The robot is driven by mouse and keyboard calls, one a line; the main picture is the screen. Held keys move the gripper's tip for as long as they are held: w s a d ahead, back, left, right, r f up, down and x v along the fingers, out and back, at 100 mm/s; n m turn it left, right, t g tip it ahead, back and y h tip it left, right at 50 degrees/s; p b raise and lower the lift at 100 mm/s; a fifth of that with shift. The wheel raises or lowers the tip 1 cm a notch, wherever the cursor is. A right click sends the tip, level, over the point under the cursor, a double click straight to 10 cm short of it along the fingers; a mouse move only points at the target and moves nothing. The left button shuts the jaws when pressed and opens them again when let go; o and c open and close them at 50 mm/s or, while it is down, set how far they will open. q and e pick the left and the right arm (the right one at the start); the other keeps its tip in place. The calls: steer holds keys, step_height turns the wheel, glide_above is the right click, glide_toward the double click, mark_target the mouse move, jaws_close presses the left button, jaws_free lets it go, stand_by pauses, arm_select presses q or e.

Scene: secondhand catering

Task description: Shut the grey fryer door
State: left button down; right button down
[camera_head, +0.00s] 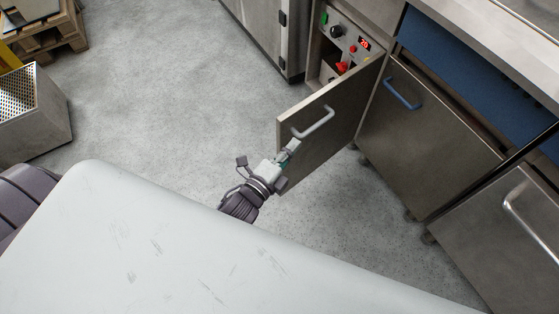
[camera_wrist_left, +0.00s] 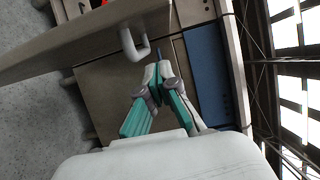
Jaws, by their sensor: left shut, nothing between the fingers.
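The grey fryer door (camera_head: 325,142) stands ajar, swung out from its cabinet. It has a pale bar handle (camera_head: 313,124) on its outer face. My left gripper (camera_head: 291,148) is shut and empty, close to the door's outer face just below the handle; I cannot tell if it touches. In the left wrist view the gripper (camera_wrist_left: 157,68) shows its fingertips together, close to the handle (camera_wrist_left: 134,46), with the door (camera_wrist_left: 80,38) along the upper left. My right gripper is not in view.
The fryer's open bay shows a control panel (camera_head: 343,40) with red knobs and a lit display. A closed cabinet (camera_head: 425,135) with a blue handle stands to its right. The floor (camera_head: 180,90) left of the door is clear. A metal bin (camera_head: 35,115) and a pallet (camera_head: 50,40) are far left.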

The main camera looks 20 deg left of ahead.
mark_target(284, 134)
arm_select(q)
steer(key=shift+w+a, duration=1.6)
steer(key=shift+w, duration=0.05)
